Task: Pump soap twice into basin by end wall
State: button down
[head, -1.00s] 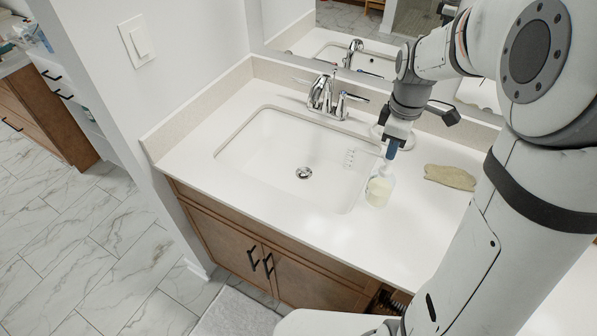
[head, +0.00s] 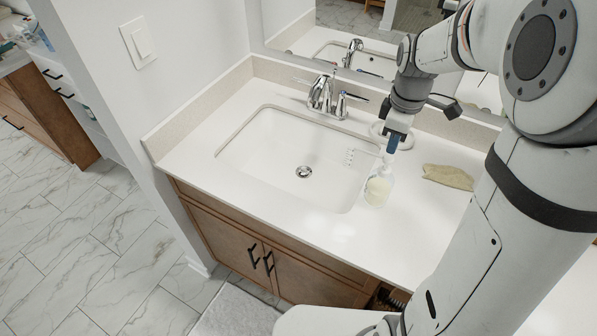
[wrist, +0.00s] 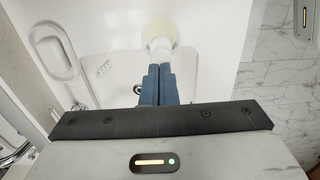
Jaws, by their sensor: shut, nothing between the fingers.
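The soap bottle (head: 378,191), clear with pale yellow soap and a white pump top, stands upright on the counter at the right rim of the basin (head: 285,150). It also shows in the wrist view (wrist: 160,28), just beyond my fingertips. My gripper (head: 390,151) points down with its blue fingers shut and empty, right over the pump top. In the wrist view the closed fingers (wrist: 158,72) line up with the bottle. I cannot tell whether they touch the pump. The pump's spout is too small to make out clearly.
A chrome faucet (head: 325,95) stands behind the basin, below the mirror. A tan cloth (head: 448,177) lies on the counter right of the bottle. The counter's front right (head: 370,245) is clear. A side wall with a light switch (head: 138,43) bounds the left.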

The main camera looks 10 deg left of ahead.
notch_tip(320, 180, up, 6)
jog(key=p, duration=0.3)
jog(key=shift+f, duration=0.25)
jog(key=shift+s, duration=0.1)
jog(key=s+m+t+b, duration=0.2)
jog(key=s+m+t, duration=0.1)
jog(key=s+m, duration=1)
jog(key=s+r, duration=0.1)
jog(key=s, duration=0.4)
jog(key=shift+s+a+m+b, duration=0.2)
jog(key=shift+m+b, duration=0.1)
jog(key=shift+b, duration=0.1)
